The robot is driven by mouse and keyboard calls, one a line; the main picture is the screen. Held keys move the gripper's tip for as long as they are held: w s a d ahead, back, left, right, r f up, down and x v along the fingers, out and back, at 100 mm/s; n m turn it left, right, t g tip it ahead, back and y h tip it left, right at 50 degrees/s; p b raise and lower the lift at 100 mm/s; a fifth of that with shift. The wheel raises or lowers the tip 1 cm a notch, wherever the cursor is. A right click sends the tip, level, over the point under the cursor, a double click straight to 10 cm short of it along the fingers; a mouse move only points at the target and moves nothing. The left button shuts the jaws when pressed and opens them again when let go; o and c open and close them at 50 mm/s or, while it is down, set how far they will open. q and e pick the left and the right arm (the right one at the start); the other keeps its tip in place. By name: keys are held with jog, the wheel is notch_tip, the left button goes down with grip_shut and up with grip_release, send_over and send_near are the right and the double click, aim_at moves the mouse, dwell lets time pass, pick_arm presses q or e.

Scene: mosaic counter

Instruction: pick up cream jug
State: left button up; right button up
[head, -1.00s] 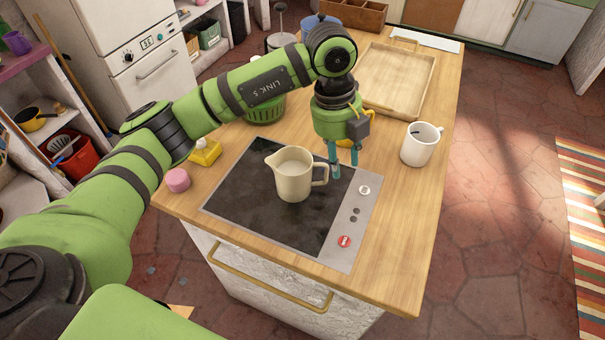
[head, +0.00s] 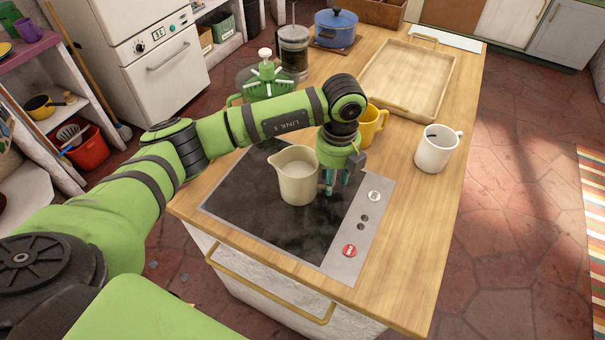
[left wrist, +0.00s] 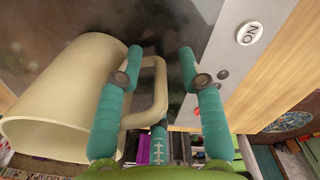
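The cream jug (head: 297,178) stands upright on the black hob (head: 240,208), its spout toward the left and its contents pale. In the left wrist view the jug (left wrist: 58,100) fills the left side, and its handle (left wrist: 157,85) lies between my teal fingers. My left gripper (head: 335,185) is low beside the jug's right side, at the handle. In the left wrist view the left gripper (left wrist: 155,75) is open, with gaps between its right finger and the handle. In the head view the arm and fingers hide most of the handle. My right gripper is not in view.
A yellow mug (head: 373,125) stands close behind my left gripper, and a white mug (head: 436,150) is to its right. A wooden tray (head: 447,85), a French press (head: 294,50) and a blue pot (head: 336,28) are farther back. The counter's front right is clear.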

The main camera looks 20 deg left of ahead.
pick_arm(q)
jog(key=shift+f, duration=0.1)
grip_shut()
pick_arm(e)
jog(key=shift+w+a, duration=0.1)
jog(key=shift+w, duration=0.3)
pick_arm(q)
jog(key=shift+w, duration=0.1)
jog(key=shift+r+b, duration=0.4)
jog(key=shift+r, duration=0.15)
jog(key=w+d+r+b, duration=0.2)
jog(key=w+r+b, duration=0.3)
jog(key=w+r, duration=0.5)
jog(key=shift+w, duration=0.65)
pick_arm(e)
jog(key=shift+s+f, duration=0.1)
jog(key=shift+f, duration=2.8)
pick_arm(q)
jog(key=shift+d, duration=0.1)
